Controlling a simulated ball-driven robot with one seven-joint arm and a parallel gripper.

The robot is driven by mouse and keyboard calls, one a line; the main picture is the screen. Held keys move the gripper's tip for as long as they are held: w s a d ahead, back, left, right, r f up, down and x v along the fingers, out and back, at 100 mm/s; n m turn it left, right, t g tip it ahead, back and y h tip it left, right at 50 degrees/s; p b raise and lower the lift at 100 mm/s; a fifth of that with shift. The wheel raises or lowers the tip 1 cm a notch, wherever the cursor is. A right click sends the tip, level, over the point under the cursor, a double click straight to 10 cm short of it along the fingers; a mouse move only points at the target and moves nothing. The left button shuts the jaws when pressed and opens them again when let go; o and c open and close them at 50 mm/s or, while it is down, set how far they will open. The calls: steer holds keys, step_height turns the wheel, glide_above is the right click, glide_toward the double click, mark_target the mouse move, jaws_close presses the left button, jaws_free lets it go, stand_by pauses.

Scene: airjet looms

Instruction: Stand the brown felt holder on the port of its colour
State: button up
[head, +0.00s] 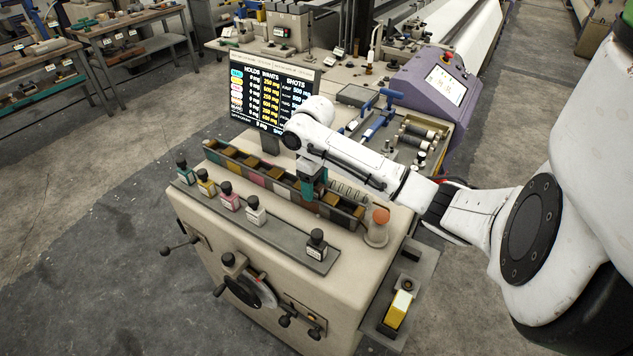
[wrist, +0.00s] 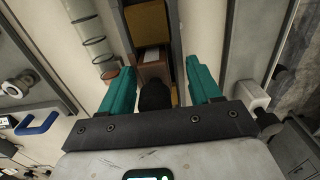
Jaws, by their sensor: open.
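My gripper (head: 311,186) is over the right part of a long compartmented trough (head: 262,178) on the beige machine. In the wrist view its two teal fingers (wrist: 158,68) are apart. Between them is a dark round knob (wrist: 155,97), with a gap on each side. Just beyond the knob is a brown block with a white label (wrist: 152,60), which appears to be the brown felt holder in the trough; its base is hidden. In the head view my fingers and wrist hide most of it.
Teal (head: 185,172), yellow (head: 206,184), pink (head: 229,197), white (head: 256,212) and dark (head: 316,246) holders stand on the front strip. An orange-topped post (head: 379,217) is close right of the trough. A screen (head: 272,92) stands behind it.

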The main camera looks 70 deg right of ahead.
step_height(320, 180, up, 12)
steer(key=shift+d+f, duration=0.15)
steer(key=shift+f, duration=0.1)
steer(key=shift+w+r, duration=0.1)
steer(key=shift+r, duration=0.6)
steer(key=w+a+f+n+t+y, duration=0.2)
steer(key=w+a+t, duration=0.2)
steer(key=w+a, duration=1.1)
steer(key=s+a+f+y, duration=0.15)
steer(key=a+f, duration=0.25)
steer(key=a, duration=0.9)
steer(key=s+a+f+h, duration=0.1)
steer(key=s+a+f, duration=0.75)
steer(key=s, duration=0.35)
steer(key=s+d+f+g+h, duration=0.1)
steer(key=s+d+f, duration=0.1)
steer(key=s, duration=0.4)
steer(key=s+d+f+g+h, duration=0.1)
steer(key=s+d+f+h, duration=0.1)
steer(key=s, duration=0.5)
steer(key=shift+s+d+f+g, duration=0.3)
steer(key=shift+d+f+g, duration=0.05)
steer(key=shift+d+g, duration=0.05)
